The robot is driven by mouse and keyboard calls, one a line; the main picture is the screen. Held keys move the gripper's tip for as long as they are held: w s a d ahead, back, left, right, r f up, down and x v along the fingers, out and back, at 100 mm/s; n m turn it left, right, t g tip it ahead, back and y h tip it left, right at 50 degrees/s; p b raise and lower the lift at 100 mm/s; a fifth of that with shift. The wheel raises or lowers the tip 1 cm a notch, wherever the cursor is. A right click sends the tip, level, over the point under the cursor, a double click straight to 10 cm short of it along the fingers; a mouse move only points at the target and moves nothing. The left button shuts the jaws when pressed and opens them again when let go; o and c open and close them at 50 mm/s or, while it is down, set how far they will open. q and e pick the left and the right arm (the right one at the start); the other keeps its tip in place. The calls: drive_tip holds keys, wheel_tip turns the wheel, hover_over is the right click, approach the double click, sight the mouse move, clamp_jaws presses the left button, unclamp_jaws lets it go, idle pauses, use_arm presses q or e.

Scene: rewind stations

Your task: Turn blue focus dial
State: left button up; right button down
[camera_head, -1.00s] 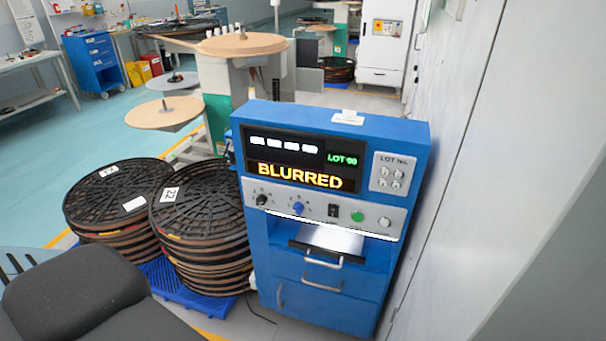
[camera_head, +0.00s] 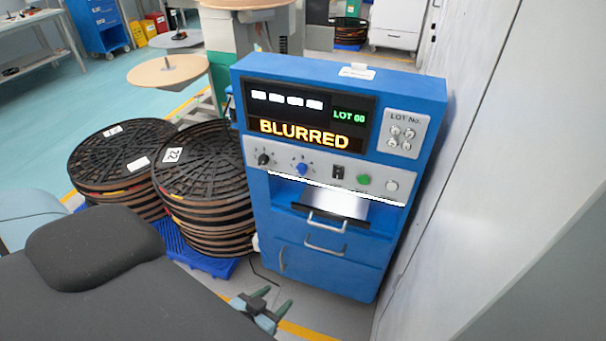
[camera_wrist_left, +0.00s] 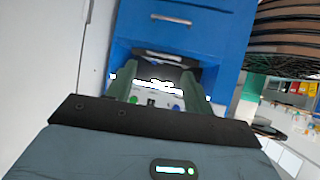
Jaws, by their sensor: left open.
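The blue focus dial (camera_head: 302,169) is on the grey control strip of a blue cabinet (camera_head: 262,215), between a black knob (camera_head: 264,159) and a black switch (camera_head: 338,172). The display (camera_head: 304,135) above it reads BLURRED in orange. In the left wrist view the cabinet looks upside down, and the small blue dial (camera_wrist_left: 175,107) shows low between my fingers. My left gripper (camera_head: 262,305) is open and empty, low in front of the cabinet and apart from the dial. My right gripper is in neither view.
A green button (camera_head: 364,179) and a white button (camera_head: 391,186) are right of the switch. A metal tray with a handle (camera_head: 327,222) juts out below the strip. Stacked black reels (camera_head: 205,165) stand left of the cabinet. A grey wall (camera_head: 465,190) is close on its right.

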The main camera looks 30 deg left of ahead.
use_arm(q)
drive_tip(key=w+a+r+n+t+y+b, duration=0.1)
drive_tip(key=w+a+r, duration=0.15)
drive_tip(key=w, duration=0.35)
drive_tip(key=w+a+r+n+t+y+b, duration=0.1)
drive_tip(key=w+a+t, duration=0.15)
drive_tip(key=w, duration=0.45)
drive_tip(key=n+t+y+b, duration=0.2)
drive_tip(key=n, duration=0.1)
approach(299, 173)
drive_tip(key=w, duration=0.1)
drive_tip(key=shift+b+x, duration=0.45)
drive_tip(key=shift+x, duration=3.65)
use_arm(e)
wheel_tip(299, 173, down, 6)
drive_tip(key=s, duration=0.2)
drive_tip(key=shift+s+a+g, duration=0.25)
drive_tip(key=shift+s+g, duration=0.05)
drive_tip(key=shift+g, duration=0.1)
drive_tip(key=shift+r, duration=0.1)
use_arm(q)
drive_tip(key=c, duration=1)
